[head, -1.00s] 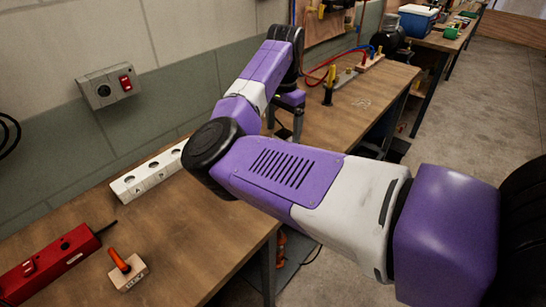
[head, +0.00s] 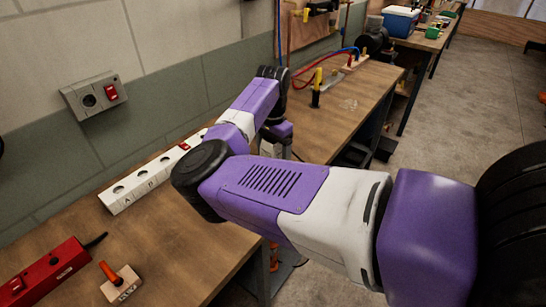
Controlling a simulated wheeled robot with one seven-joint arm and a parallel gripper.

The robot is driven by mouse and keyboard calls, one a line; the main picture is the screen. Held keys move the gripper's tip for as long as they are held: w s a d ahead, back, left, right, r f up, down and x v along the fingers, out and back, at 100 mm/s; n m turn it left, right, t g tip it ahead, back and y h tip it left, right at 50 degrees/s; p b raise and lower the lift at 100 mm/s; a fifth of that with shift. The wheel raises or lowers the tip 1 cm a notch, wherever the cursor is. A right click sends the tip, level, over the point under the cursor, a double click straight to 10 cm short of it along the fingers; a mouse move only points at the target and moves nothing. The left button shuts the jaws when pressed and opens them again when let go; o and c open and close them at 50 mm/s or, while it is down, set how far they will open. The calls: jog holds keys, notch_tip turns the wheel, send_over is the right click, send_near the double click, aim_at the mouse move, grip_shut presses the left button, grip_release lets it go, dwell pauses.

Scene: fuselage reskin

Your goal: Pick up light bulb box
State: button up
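I cannot make out a light bulb box in the head view; my arm covers part of the workbench. My purple and white arm reaches from the right across the near bench and bends back toward the far end. My gripper (head: 284,146) points down near the gap between the near bench and the bench behind it. It is small and partly hidden by my forearm, so its fingers and anything between them cannot be made out.
A white socket strip (head: 150,177) lies along the wall on the near bench (head: 185,240). A red device (head: 48,268) and a small block with an orange handle (head: 119,283) are at the front left. A farther bench (head: 345,112) holds yellow-topped tools and hoses. Open floor lies right.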

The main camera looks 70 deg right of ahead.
jog(key=c, duration=1.4)
jog(key=shift+r, duration=0.1)
jog(key=shift+c, duration=0.2)
